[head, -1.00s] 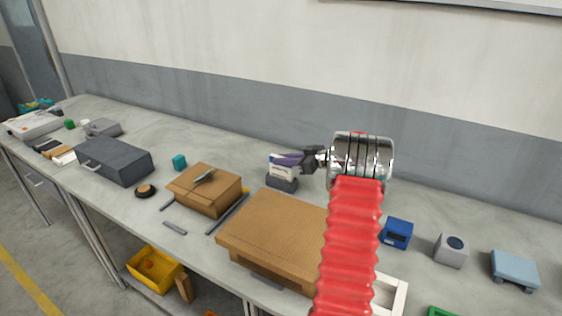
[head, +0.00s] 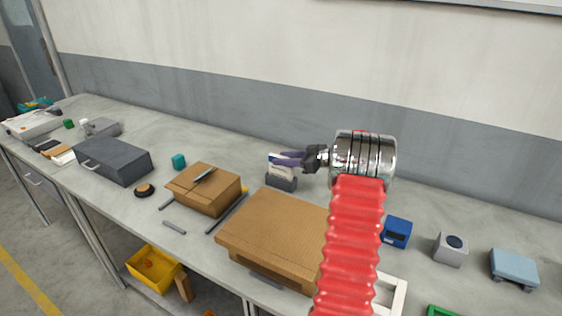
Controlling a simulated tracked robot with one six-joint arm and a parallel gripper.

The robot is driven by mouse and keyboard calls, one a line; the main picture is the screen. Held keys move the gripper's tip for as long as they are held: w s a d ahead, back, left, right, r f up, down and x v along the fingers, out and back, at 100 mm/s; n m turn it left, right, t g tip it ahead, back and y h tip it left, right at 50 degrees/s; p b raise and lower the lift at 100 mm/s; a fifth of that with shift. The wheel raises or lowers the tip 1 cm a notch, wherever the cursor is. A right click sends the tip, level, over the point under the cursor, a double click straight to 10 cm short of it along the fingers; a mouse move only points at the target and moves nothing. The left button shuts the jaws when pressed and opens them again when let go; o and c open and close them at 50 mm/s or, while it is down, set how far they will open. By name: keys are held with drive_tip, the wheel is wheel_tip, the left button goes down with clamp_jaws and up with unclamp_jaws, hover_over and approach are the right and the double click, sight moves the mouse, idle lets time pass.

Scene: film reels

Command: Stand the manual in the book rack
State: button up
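The book rack (head: 281,183) is a small dark grey holder on the bench, near the middle of the head view. A thin white item with a dark patch, which looks like the manual (head: 274,168), stands upright in it, rising above the rack. The fingers overlap the manual's right side in the picture. I cannot tell whether they touch it or how far apart they are.
A large cardboard box (head: 272,240) lies in front of the rack, with a smaller carton (head: 203,190) to its left. A blue device (head: 396,233) and a grey box (head: 451,250) stand to the right. The bench behind the rack is clear up to the wall.

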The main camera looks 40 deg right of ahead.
drive_tip(key=v, duration=1.1)
drive_tip(key=shift+w, duration=0.15)
idle(0.3)
drive_tip(key=w+a+r+t+h, duration=0.2)
drive_tip(key=w+a+r+h, duration=0.35)
drive_tip(key=w+r, duration=0.75)
drive_tip(key=a+r+m+g+h, duration=0.2)
drive_tip(key=a+r+m+h, duration=0.2)
drive_tip(key=a+r, duration=0.65)
drive_tip(key=s+a+f+g+y, duration=0.1)
drive_tip(key=s+a+f, duration=0.4)
drive_tip(key=s+a, duration=0.5)
drive_tip(key=s+a+f+g+y, duration=0.2)
drive_tip(key=s+a+f+g, duration=0.2)
drive_tip(key=s+a, duration=0.6)
drive_tip(key=s+a+f+g+y, duration=0.2)
drive_tip(key=s+a+f, duration=0.5)
drive_tip(key=s+a, duration=0.4)
drive_tip(key=a+g, duration=0.1)
drive_tip(key=a, duration=0.5)
drive_tip(key=shift+a+f+n, duration=0.3)
drive_tip(key=shift+a+n, duration=0.1)
